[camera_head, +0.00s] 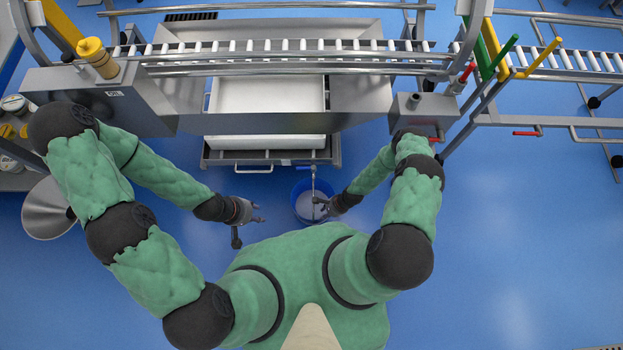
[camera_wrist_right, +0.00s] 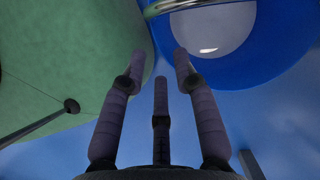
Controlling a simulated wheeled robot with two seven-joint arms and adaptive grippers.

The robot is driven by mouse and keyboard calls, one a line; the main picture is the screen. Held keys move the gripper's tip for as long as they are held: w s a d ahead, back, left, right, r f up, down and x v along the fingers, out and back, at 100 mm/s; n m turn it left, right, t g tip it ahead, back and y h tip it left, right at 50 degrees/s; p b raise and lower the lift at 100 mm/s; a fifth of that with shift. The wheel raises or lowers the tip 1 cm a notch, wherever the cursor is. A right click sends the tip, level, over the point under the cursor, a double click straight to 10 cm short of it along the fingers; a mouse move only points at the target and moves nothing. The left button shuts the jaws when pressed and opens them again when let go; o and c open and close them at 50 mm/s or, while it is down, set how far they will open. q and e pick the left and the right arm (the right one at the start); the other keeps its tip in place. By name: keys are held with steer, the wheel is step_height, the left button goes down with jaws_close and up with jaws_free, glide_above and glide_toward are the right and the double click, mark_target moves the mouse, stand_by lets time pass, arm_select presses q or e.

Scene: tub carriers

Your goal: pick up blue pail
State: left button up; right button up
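The blue pail (camera_head: 299,188) stands on the blue floor in front of the steel trough, with a greyish inside. In the right wrist view the pail (camera_wrist_right: 262,70) fills the upper right, with a curved metal bar, likely its handle, along its upper left edge. My right gripper (camera_head: 321,203) is at the pail's right side in the head view, overlapping its rim. Its fingers (camera_wrist_right: 182,62) are spread with nothing between them, and their tips reach close to the pail; contact cannot be told. My left gripper (camera_head: 252,211) is open and empty, left of the pail and apart from it.
A white tub (camera_head: 265,120) sits on a low carrier (camera_head: 215,157) under the roller conveyor (camera_head: 270,46). A steel funnel (camera_head: 44,210) is at far left. Open floor lies to the right.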

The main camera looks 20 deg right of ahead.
steer(key=b+x, duration=0.3)
steer(key=x, duration=0.4)
steer(key=shift+w+a+f, duration=0.1)
steer(key=shift+w+f, duration=0.05)
steer(key=shift+f, duration=0.25)
steer(key=shift+c, duration=0.3)
